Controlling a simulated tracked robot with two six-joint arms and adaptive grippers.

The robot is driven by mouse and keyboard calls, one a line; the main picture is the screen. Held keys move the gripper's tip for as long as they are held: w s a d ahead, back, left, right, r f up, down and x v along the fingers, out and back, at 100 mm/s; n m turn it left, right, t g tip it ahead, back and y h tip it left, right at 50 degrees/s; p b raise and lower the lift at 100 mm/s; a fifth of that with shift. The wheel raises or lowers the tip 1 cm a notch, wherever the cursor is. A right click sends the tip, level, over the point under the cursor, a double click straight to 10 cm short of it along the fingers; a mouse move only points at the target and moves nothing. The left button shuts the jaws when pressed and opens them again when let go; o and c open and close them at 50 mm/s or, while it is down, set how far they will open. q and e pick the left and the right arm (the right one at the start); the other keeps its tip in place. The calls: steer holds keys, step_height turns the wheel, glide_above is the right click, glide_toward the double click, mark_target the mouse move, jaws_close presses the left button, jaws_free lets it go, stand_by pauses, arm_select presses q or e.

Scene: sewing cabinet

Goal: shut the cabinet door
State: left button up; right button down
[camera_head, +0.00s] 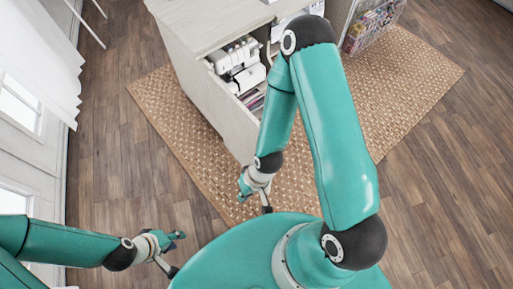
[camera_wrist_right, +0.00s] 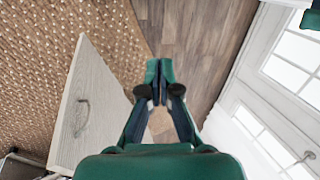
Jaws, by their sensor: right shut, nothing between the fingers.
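The cabinet door (camera_head: 205,95) is a pale wood panel that stands open, swung out toward me from the cabinet (camera_head: 215,22). In the right wrist view the door (camera_wrist_right: 105,110) shows its face and a small handle (camera_wrist_right: 82,112) at the left. My right gripper (camera_head: 243,188) is near the door's free lower end, above the rug, with a gap to the door in the wrist view. Its fingers (camera_wrist_right: 159,70) are shut and empty. My left gripper (camera_head: 176,236) is over the floor at the lower left, away from the door; its jaw opening is too small to make out.
A white sewing machine (camera_head: 237,62) and other items sit inside the open cabinet. A woven rug (camera_head: 405,75) lies under it. A basket of supplies (camera_head: 372,25) stands at the back right. Windows and a white curtain (camera_head: 45,50) are at the left. The wood floor (camera_head: 110,165) is clear.

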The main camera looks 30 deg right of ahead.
steer(key=w+f+n+g+h+b, duration=0.3)
steer(key=w+f+n+b, duration=0.35)
steer(key=n+b, duration=0.6)
steer(key=w+d+r+n+t+h+b, duration=0.2)
steer(key=w+d+r+n+h+b, duration=0.45)
steer(key=w+r+b, duration=0.2)
steer(key=d+r+x, duration=0.1)
steer(key=d+x, duration=0.1)
steer(key=x, duration=1.1)
steer(key=shift+s+d+h+b, duration=0.3)
steer(key=shift+h, duration=0.05)
